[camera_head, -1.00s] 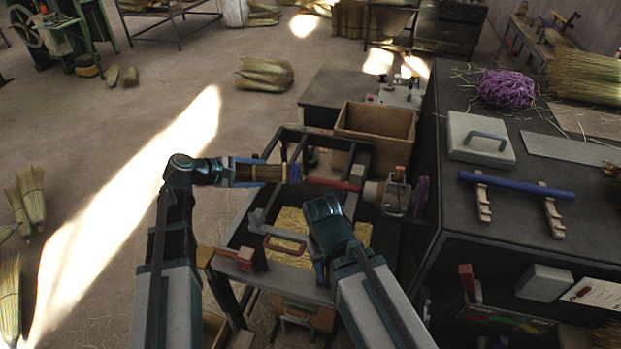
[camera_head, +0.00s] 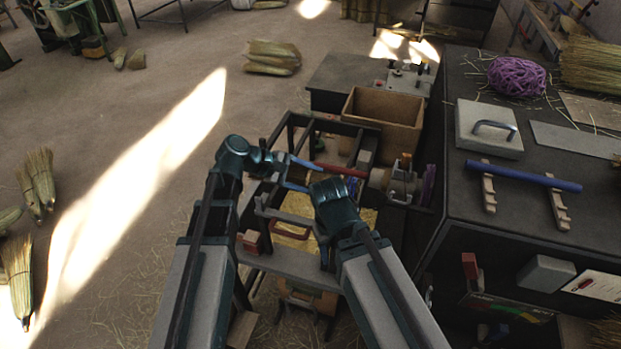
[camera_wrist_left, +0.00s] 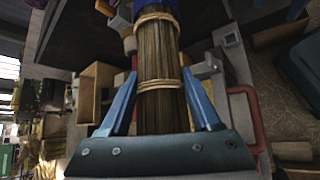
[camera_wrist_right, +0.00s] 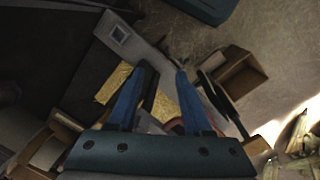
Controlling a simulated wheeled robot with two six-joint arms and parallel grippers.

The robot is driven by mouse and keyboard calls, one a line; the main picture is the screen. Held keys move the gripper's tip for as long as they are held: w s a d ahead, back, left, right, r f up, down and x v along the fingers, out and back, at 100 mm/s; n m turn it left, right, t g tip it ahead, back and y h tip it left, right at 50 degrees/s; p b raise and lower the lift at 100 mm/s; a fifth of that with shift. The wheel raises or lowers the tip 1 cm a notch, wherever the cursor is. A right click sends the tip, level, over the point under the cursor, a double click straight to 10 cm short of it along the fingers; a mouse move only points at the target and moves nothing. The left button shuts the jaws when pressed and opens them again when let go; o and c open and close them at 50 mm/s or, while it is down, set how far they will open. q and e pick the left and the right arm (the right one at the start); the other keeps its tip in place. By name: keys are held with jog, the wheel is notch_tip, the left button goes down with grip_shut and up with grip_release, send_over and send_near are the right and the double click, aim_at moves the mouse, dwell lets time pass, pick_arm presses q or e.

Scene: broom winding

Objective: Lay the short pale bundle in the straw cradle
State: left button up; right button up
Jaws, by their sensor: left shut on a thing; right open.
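My left gripper (camera_wrist_left: 160,110) is shut on a short bundle (camera_wrist_left: 158,60) of brownish straw, bound with pale cords and with blue near its far end. In the head view the left gripper (camera_head: 303,175) points right above the dark machine frame, and little of the bundle can be made out there. A bed of yellow straw (camera_head: 292,230), which looks like the straw cradle, lies low in that frame, partly covered by my right arm. My right gripper (camera_wrist_right: 163,75) is open and empty above it, pointing down; the yellow straw (camera_wrist_right: 114,82) also shows beside its left finger.
A red bar (camera_head: 340,169) and clamp (camera_head: 402,182) stand at the frame's right. An open wooden box (camera_head: 385,118) is behind. The dark bench (camera_head: 462,220) at the right holds a blue rod (camera_head: 520,174) on wooden rests and purple twine (camera_head: 517,77). Floor at the left is mostly open.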

pick_arm(q)
notch_tip(320, 180, down, 9)
jog(key=b, duration=0.8)
jog(key=shift+b, duration=0.3)
jog(key=o, duration=1.5)
jog(key=shift+c, duration=0.2)
jog(key=shift+r, duration=0.1)
jog(key=p+v, duration=0.8)
jog(key=v, duration=0.5)
jog(key=shift+a+r, duration=0.15)
jog(key=shift+a, duration=0.15)
jog(key=shift+s+d, duration=0.1)
